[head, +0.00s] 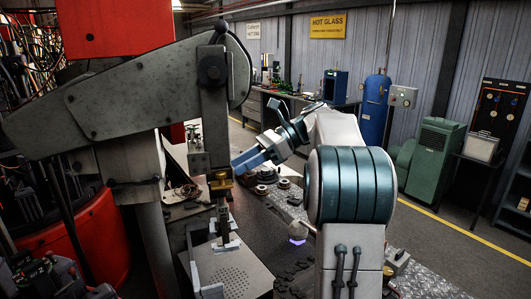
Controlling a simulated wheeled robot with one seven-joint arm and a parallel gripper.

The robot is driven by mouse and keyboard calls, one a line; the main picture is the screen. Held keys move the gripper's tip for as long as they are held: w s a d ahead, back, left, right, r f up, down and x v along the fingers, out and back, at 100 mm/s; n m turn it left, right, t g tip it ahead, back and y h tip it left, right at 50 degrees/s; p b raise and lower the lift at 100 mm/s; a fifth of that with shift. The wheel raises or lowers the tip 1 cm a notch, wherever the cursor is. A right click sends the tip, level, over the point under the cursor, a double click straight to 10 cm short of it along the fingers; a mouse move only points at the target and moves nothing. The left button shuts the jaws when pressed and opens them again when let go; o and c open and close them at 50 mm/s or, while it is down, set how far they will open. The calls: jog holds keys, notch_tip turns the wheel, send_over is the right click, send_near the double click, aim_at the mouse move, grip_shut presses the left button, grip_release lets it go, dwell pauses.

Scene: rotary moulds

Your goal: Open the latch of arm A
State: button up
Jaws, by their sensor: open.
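A large grey machine arm (140,100) reaches in from the left, with a black round knob (212,70) on its post. I see no letter on it, so I cannot tell whether it is arm A. Below its end stands a brass-coloured fitting (221,186) on an upright rod, above a pale bracket (223,245). Which part is the latch I cannot tell. My gripper (245,162) has blue fingers pointing left and slightly down. It is open and empty, just right of and above the brass fitting, apparently apart from it. My own forearm hides part of the table behind.
A perforated metal plate (233,282) lies below the fitting.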

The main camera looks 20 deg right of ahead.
jog(key=v, duration=0.7)
jog(key=shift+d, duration=0.25)
jog(key=shift+r, duration=0.15)
